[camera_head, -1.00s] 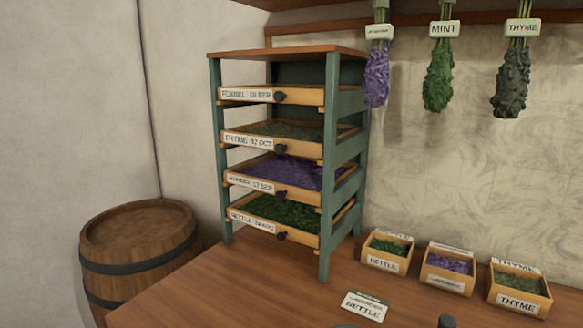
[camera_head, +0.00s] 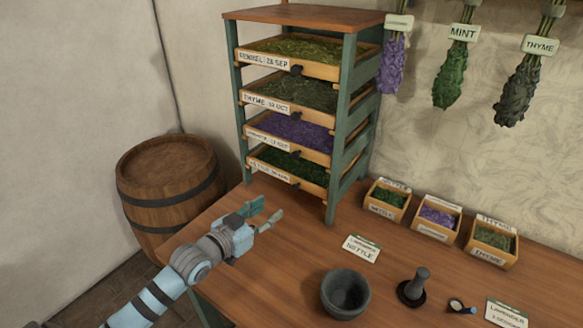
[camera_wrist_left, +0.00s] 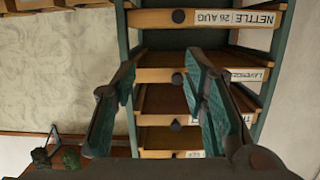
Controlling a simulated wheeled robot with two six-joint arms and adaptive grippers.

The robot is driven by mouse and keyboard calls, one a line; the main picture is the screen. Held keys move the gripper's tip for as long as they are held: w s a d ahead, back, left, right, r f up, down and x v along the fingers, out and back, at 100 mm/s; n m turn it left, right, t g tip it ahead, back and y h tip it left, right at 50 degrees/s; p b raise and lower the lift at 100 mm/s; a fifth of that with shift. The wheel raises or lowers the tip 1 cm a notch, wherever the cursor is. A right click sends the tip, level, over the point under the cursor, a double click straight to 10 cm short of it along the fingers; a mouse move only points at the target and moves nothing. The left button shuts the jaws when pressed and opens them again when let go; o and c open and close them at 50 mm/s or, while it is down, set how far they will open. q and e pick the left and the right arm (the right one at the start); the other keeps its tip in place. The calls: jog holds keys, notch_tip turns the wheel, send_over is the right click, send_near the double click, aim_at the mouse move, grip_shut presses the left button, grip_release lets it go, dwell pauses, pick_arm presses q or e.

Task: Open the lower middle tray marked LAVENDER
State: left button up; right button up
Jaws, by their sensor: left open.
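The LAVENDER tray (camera_head: 300,131), filled with purple herb, is the third tray down in the green-framed rack (camera_head: 345,120). Its label is on the left of its front, and its dark knob (camera_head: 295,153) is near the middle. My left gripper (camera_head: 268,210) is open and empty, in front of the rack and lower than this tray, touching nothing I can see. In the left wrist view, which is upside down, the open fingers (camera_wrist_left: 162,65) frame the tray fronts; the LAVENDER front (camera_wrist_left: 158,75) and knob (camera_wrist_left: 177,78) lie between and beyond them. My right gripper is out of view.
The NETTLE tray (camera_head: 285,167) is just below, and the THYME tray (camera_head: 295,95) just above. A barrel (camera_head: 168,190) stands left of the table. A mortar (camera_head: 345,293), a pestle (camera_head: 418,285) and several small herb boxes (camera_head: 436,215) lie right on the table.

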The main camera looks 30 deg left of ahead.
aim_at(294, 156)
pick_arm(q)
jog(key=w+a+r+t, duration=0.2)
jog(key=w+a+r, duration=0.1)
jog(key=r, duration=0.2)
jog(key=w+b, duration=0.2)
jog(key=w, duration=0.2)
jog(key=w+d+b, duration=0.1)
jog(key=w+b, duration=0.1)
jog(key=w, duration=0.2)
jog(key=w+d+b, duration=0.1)
jog(key=w+b, duration=0.1)
jog(key=w, duration=0.3)
jog(key=shift+r, duration=0.2)
jog(key=shift+w+r, duration=0.15)
jog(key=shift+w, duration=0.15)
grip_shut()
